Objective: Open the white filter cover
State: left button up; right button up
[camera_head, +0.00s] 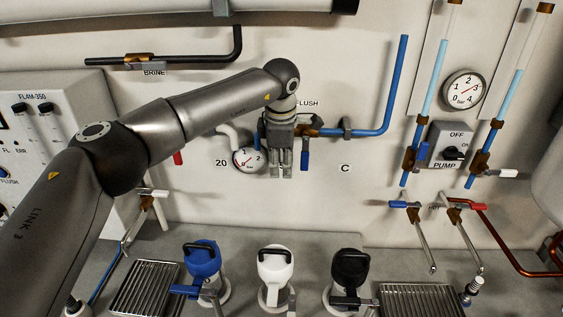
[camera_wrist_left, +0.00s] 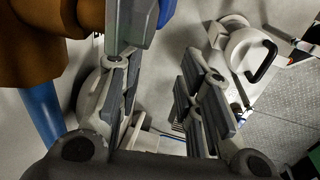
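My right gripper is not in view.
A blue filter (camera_head: 203,258) stands left of the white one, and a black-topped filter (camera_head: 351,268) stands right. Close to my left gripper are a blue valve handle (camera_head: 305,158), a gauge (camera_head: 247,160) and a blue pipe (camera_head: 372,131). Metal drain grates (camera_head: 146,287) flank the filters.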

pick_arm(q)
jog(key=shift+s+r, duration=0.1)
jog(key=shift+s, duration=0.05)
notch_tip(320, 180, up, 12)
jog(key=s, duration=0.2)
jog(key=shift+s, duration=0.2)
jog(key=shift+f, duration=0.2)
dwell(0.3)
